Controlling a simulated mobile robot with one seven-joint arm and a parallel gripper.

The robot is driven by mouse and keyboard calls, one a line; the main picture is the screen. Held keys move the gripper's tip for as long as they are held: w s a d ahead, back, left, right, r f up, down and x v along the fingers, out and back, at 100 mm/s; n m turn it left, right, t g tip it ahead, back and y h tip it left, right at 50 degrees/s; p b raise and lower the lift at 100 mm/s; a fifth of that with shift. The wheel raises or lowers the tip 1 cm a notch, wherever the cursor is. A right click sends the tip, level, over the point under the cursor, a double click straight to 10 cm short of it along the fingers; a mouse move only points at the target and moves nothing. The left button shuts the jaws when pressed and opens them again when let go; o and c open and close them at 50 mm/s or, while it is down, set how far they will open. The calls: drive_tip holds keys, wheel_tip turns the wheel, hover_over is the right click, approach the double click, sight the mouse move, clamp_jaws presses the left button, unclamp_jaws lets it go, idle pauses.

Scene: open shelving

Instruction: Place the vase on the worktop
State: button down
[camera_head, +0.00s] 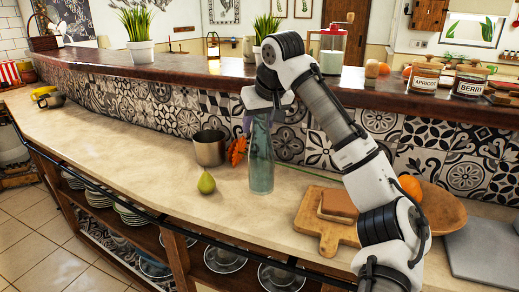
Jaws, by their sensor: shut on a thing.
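The vase (261,160) is a tall, clear blue-green vessel, upright over the beige worktop (135,150). Its base appears at or very near the worktop surface; I cannot tell whether it touches. My gripper (263,108) is above it and shut on its upper part. The fingers are largely hidden by my wrist and the vase's rim.
A green pear (206,182) and a metal pot (209,148) stand left of the vase, with an orange leaf-like item (237,151) close behind. A cutting board (318,232) and a wooden bowl (443,208) lie right. The worktop's left stretch is mostly clear.

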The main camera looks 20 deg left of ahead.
sight(259, 146)
wheel_tip(259, 146, down, 7)
drive_tip(key=shift+r, duration=0.1)
drive_tip(key=c, duration=0.6)
unclamp_jaws()
drive_tip(key=b+v, duration=0.1)
drive_tip(key=v, duration=1.1)
